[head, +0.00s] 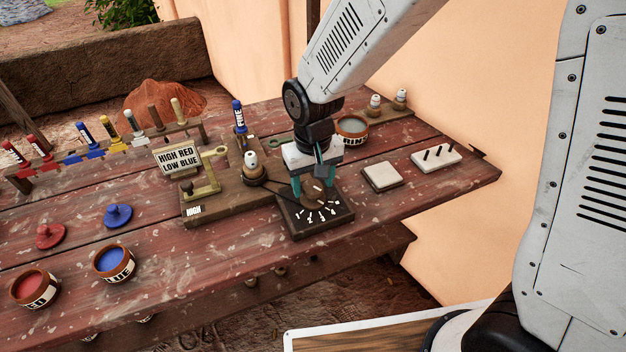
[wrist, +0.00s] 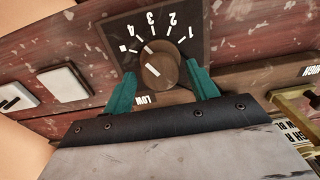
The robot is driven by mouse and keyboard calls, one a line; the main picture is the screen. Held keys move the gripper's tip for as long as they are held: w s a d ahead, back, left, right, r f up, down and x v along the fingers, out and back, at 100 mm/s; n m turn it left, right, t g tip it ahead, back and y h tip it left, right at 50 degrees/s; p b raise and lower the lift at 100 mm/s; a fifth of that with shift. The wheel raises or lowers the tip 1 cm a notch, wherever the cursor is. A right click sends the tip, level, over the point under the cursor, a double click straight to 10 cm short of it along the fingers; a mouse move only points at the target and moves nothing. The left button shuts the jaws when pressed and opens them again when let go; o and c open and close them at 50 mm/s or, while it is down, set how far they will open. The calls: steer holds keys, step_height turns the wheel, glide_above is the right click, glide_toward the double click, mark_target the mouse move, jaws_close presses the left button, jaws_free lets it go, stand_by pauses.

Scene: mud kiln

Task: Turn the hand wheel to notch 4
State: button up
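The hand wheel is a small round brown knob (wrist: 160,74) with a white mark, on a dark square plate (head: 322,226) with white ticks and numbers 1 to 4. In the wrist view the numbers run along the plate's upper side, and a white square mark lies left of the knob. My gripper (head: 312,187) points down over the plate. Its teal fingers (wrist: 161,72) are apart, one on each side of the knob, with gaps visible in the wrist view. The fingers partly hide the knob in the head view.
Left of the plate is a wooden block (head: 230,205) with a brass lever and a "HIGH RED LOW BLUE" sign (head: 177,158). A pale tile (head: 382,176) and a pegged white block (head: 436,157) lie right. Red (head: 35,289) and blue (head: 114,263) pots stand front left.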

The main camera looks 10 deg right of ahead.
mark_target(313, 186)
step_height(313, 186, up, 8)
steer(key=shift+f, duration=0.1)
stand_by(0.6)
stand_by(0.3)
